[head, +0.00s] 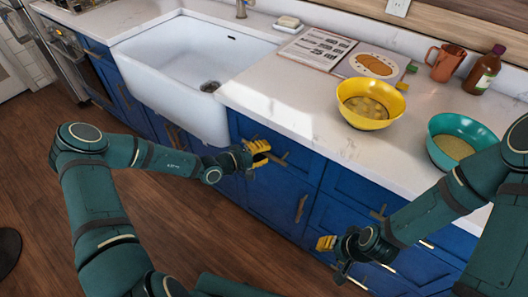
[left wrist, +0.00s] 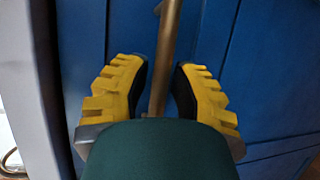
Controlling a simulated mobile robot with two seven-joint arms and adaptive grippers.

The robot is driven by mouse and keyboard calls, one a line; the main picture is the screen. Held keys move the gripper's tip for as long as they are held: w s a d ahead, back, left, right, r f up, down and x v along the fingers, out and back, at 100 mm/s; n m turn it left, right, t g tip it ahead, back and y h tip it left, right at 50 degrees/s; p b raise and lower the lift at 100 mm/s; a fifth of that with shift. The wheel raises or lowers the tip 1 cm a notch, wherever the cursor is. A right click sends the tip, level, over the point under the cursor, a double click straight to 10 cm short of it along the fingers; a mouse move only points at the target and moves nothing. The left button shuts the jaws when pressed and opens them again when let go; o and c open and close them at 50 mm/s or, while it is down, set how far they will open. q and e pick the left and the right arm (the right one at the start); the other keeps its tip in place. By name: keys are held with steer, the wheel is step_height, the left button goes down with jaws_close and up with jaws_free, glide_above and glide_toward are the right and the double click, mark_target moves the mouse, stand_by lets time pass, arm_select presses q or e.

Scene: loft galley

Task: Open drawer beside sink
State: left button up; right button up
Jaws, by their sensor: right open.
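The blue drawer (head: 292,150) beside the white sink (head: 200,62) sits under the counter, its front flush with the cabinet. Its brass bar handle (left wrist: 168,50) runs up the middle of the left wrist view. My left gripper (head: 262,153) is at this handle, with its yellow fingers (left wrist: 160,95) on either side of the bar and close in on it. The green wrist part hides the lower end of the bar. My right gripper (head: 330,258) is open and empty, in front of the lower cabinets on the right.
The counter holds a yellow bowl (head: 370,102), a teal bowl (head: 455,140), a copper mug (head: 445,62), a brown bottle (head: 482,72) and an open book (head: 318,47). Another cabinet door handle (head: 300,208) is below the drawer. The wooden floor (head: 190,220) in front is clear.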

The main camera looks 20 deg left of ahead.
arm_select(q)
jaws_close()
steer(key=shift+s, duration=0.1)
steer(key=shift+s+a, duration=0.15)
steer(key=shift+s, duration=0.05)
steer(key=s+a+p, duration=0.2)
steer(key=s+a, duration=0.1)
steer(key=s, duration=0.6)
steer(key=s+a+p, duration=0.3)
steer(key=s, duration=0.6)
steer(key=s+a+p, duration=0.3)
steer(key=s, duration=0.5)
steer(key=shift+s+a, duration=0.25)
steer(key=shift+s, duration=0.15)
steer(key=o, duration=0.6)
jaws_free()
steer(key=shift+c, duration=0.2)
